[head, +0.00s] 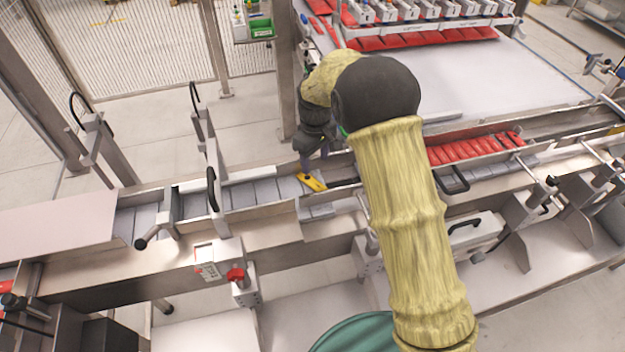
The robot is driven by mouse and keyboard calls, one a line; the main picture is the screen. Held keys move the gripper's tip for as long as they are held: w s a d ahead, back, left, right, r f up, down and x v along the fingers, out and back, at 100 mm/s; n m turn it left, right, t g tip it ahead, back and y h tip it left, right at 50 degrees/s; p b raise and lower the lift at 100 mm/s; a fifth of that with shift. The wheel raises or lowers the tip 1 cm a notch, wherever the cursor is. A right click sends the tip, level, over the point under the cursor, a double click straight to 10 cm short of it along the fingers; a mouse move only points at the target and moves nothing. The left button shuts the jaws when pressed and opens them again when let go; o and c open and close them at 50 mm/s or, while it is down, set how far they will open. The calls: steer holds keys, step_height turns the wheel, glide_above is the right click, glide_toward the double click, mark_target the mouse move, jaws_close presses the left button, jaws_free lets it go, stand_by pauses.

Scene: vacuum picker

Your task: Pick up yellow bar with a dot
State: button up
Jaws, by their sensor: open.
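The yellow bar (314,184) lies at an angle on the conveyor channel, near the middle of the head view. A small dark mark shows near its upper left end. My gripper (311,166) is just above the bar, pointing down from my yellow-sleeved arm. It is open, and no bar shows between its fingers. The fingers are small and dark here, so I cannot tell whether they touch the bar. The channel to the right of the bar is partly hidden behind my arm.
Grey bars (254,192) lie in the channel left of the yellow bar. Red bars (472,147) line the channel to the right. A red emergency knob (236,274) stands in front. Metal posts and black handles rise along the channel. A white table (490,75) is behind.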

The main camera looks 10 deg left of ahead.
mark_target(313, 182)
steer(key=shift+f, duration=1.5)
steer(key=shift+s, duration=0.1)
steer(key=shift+p, duration=0.3)
steer(key=shift+a+f+p, duration=0.2)
steer(key=shift+f+p, duration=1)
steer(key=shift+f, duration=1.4)
steer(key=c, duration=1.1)
